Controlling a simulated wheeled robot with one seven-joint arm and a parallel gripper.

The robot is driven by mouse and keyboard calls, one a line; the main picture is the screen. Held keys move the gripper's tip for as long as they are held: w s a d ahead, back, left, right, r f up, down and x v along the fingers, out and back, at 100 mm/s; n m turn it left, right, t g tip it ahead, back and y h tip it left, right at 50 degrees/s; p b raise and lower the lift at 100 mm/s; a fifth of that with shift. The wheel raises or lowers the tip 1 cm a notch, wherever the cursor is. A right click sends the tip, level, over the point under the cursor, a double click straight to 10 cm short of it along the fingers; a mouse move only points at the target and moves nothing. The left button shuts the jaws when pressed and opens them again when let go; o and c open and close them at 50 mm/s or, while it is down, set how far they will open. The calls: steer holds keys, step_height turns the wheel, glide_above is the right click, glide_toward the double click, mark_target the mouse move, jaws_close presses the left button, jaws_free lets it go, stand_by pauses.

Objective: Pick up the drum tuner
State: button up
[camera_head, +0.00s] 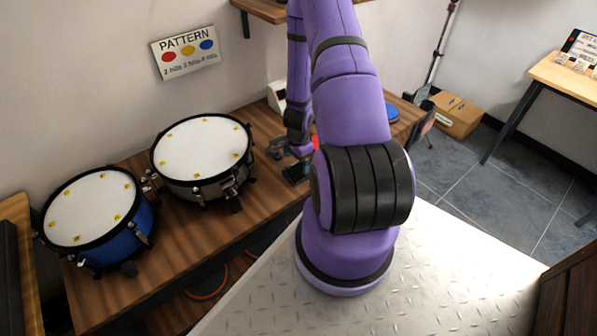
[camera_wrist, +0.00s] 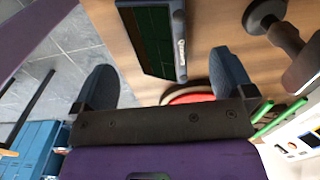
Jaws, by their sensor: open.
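I cannot tell for certain which thing is the drum tuner. In the wrist view, a dark flat device (camera_wrist: 150,42) with a greenish panel and a labelled grey-blue edge lies on the wooden bench, its near end between and ahead of my fingertips. My gripper (camera_wrist: 162,65) is open, with a finger on either side and nothing held. A white unit (camera_wrist: 305,145) with a small screen and coloured buttons is at the lower right; a white unit (camera_head: 276,95) also stands by the wall in the head view. My gripper (camera_head: 296,168) is low over the bench there, partly hidden by my arm.
A white-topped drum (camera_head: 203,147) and a blue drum (camera_head: 95,207) occupy the bench's left. A blue disc (camera_head: 392,112) lies to the right.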

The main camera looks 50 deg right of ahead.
mark_target(300, 169)
steer(key=shift+s+d+f, duration=0.1)
steer(key=shift+s+f, duration=0.05)
steer(key=shift+f, duration=1.2)
steer(key=shift+s+d+f, duration=0.1)
steer(key=shift+f, duration=1.25)
steer(key=c, duration=1.1)
